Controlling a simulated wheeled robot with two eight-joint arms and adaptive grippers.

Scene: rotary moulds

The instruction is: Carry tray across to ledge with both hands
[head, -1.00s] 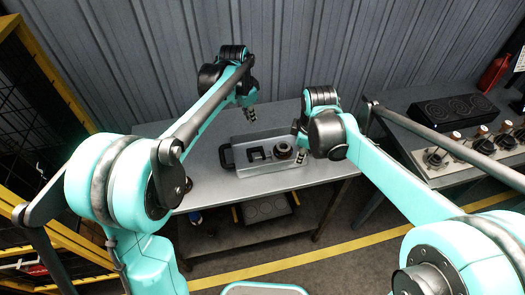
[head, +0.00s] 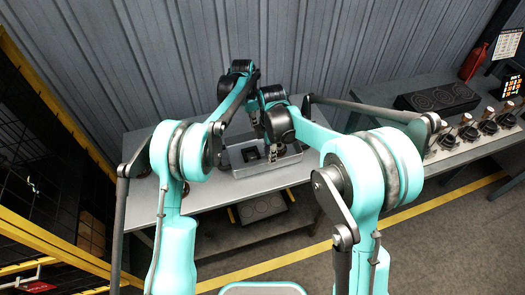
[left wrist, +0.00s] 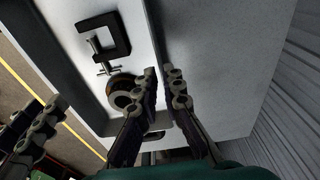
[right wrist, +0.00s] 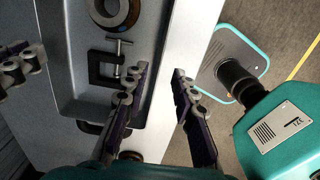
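The shallow grey tray (head: 268,183) lies on the grey table, with a black clamp (head: 250,154) and a dark ring inside. The clamp (left wrist: 103,35) and ring (left wrist: 121,88) show clearly in the left wrist view. My left gripper (left wrist: 160,72) has its fingertips close together, one on each side of the tray's far wall, and looks shut on it. My right gripper (right wrist: 159,72) is open, with its fingers apart on either side of the tray's near wall. My arms hide part of the tray in the head view.
The table (head: 205,196) is bare beside the tray. Dark round items (head: 140,168) stand at its left end. A side bench at right carries a black box (head: 438,97) and several knobbed fittings (head: 468,132). A corrugated wall is behind; a yellow-framed rack (head: 45,90) stands left.

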